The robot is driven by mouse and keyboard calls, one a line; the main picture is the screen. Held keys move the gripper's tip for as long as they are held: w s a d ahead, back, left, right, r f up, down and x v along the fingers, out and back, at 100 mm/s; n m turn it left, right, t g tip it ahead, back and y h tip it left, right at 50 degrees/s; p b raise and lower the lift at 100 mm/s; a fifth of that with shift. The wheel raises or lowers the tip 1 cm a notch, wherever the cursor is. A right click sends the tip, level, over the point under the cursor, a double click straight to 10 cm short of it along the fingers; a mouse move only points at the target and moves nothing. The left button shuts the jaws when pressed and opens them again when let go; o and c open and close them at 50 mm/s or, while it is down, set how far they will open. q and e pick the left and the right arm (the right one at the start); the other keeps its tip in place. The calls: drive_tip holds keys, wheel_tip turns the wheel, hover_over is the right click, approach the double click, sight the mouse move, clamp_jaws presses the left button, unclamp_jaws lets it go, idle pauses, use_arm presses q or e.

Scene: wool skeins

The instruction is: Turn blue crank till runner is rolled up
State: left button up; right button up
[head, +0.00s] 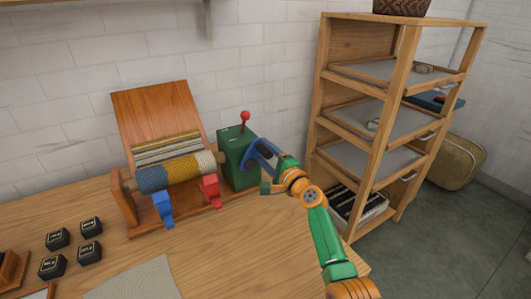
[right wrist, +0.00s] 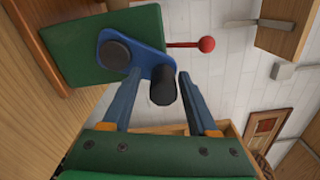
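A green box (head: 236,155) with a red-knobbed lever (head: 244,117) stands at the right end of a wooden roller stand. The runner (head: 176,172) is partly wound on the roller, blue, yellow and pale; a striped stretch (head: 166,147) lies on the sloping board behind. In the right wrist view the blue crank (right wrist: 141,65) has a black hub and a black handle (right wrist: 163,87). My right gripper (head: 262,154) is at the crank, its fingers (right wrist: 157,82) apart on either side of the handle, with gaps showing. My left gripper is out of view.
A blue clip-like piece (head: 163,208) and a red one (head: 210,190) stand at the stand's front. Several black blocks (head: 89,252) and a grey mat (head: 135,281) lie on the table at front left. A wooden shelf (head: 377,140) stands to the right.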

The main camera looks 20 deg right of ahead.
drive_tip(key=shift+s+r, duration=0.1)
drive_tip(key=shift+r, duration=0.05)
drive_tip(key=shift+s+d+p, duration=0.1)
drive_tip(key=shift+s+p, duration=0.25)
drive_tip(key=s, duration=0.3)
drive_tip(key=s+d+p, duration=0.1)
drive_tip(key=s, duration=0.2)
drive_tip(key=shift+d, duration=0.1)
